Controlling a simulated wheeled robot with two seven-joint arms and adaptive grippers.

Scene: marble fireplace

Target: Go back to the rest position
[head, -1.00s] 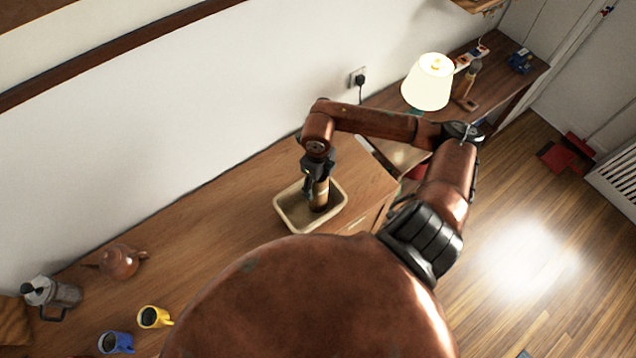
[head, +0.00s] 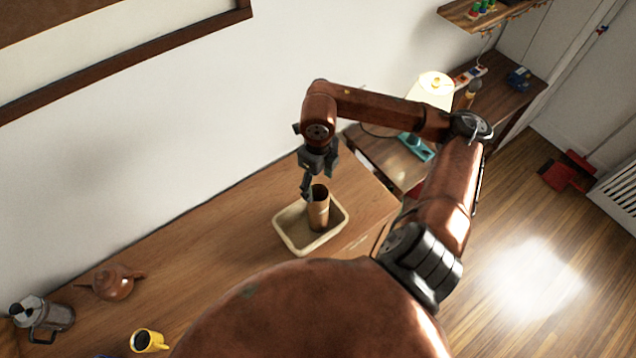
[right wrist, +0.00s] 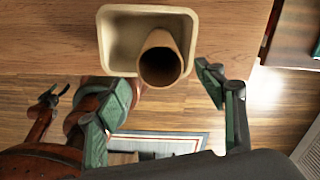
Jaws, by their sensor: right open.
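My right gripper (head: 314,183) is open and empty, above and just behind a brown cup-like cylinder (head: 318,212) in the head view. The cylinder stands upright in a cream tray (head: 287,237) on the wooden counter. In the right wrist view, the cylinder (right wrist: 160,66) shows its dark open top inside the tray (right wrist: 117,58). The two fingers of the right gripper (right wrist: 158,112) are spread wide, apart from the cylinder. My left gripper is not in the head view.
A teapot (head: 112,282), a moka pot (head: 45,314) and a yellow mug (head: 148,341) stand at the counter's left. A lamp (head: 432,90) and a teal object (head: 416,146) are at the right. A wall shelf (head: 480,16) hangs above.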

